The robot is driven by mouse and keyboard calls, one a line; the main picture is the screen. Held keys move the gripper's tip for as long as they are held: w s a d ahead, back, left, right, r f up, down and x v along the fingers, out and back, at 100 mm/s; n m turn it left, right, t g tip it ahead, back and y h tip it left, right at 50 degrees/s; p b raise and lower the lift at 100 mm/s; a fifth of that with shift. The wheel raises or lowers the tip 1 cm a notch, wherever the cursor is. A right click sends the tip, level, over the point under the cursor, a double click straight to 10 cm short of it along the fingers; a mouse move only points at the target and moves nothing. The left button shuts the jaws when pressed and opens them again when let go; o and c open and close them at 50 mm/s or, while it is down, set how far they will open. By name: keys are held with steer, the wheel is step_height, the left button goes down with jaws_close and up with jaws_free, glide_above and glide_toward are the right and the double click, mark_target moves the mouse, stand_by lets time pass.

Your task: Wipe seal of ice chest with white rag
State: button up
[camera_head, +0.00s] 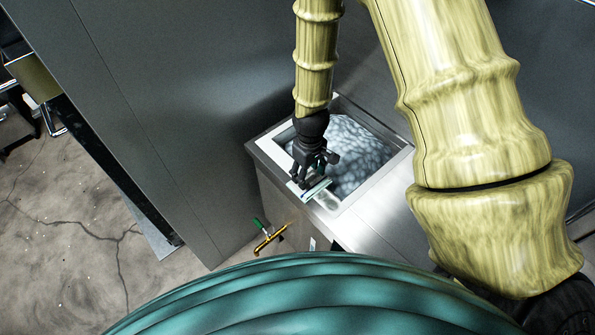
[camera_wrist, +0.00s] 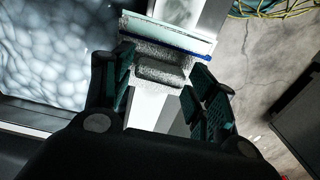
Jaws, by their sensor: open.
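The ice chest (camera_head: 375,187) is a steel box with a pale rim, its seal (camera_head: 268,150), around an open top filled with ice. The seal also shows in the wrist view (camera_wrist: 151,103). A flat whitish piece with a blue edge, seemingly the white rag (camera_wrist: 165,33), lies across the rim at the front corner; it also shows in the head view (camera_head: 318,189). My gripper (camera_head: 311,183) points down over that corner. In the wrist view my gripper (camera_wrist: 165,80) is open, fingers apart, with a grey speckled patch between them. Whether a finger touches the rag cannot be told.
A brass tap (camera_head: 268,241) with a green handle sticks out from the chest's front. A tall steel cabinet (camera_head: 170,100) stands at left. Cracked concrete floor (camera_head: 70,230) is open at far left.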

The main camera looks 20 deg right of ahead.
steer(key=c, duration=0.8)
steer(key=shift+w, duration=0.1)
steer(key=shift+w+a, duration=0.35)
steer(key=shift+w, duration=0.55)
steer(key=shift+w+a, duration=0.3)
steer(key=shift+w, duration=0.55)
steer(key=shift+s, duration=0.15)
steer(key=shift+s+d+p, duration=0.1)
steer(key=shift+s+d, duration=0.2)
steer(key=shift+s, duration=0.45)
steer(key=shift+s+d+p, duration=0.1)
steer(key=shift+s+d, duration=0.15)
steer(key=shift+s, duration=0.55)
steer(key=shift+s+d+p, duration=0.1)
steer(key=shift+s+d, duration=0.2)
steer(key=shift+s, duration=0.45)
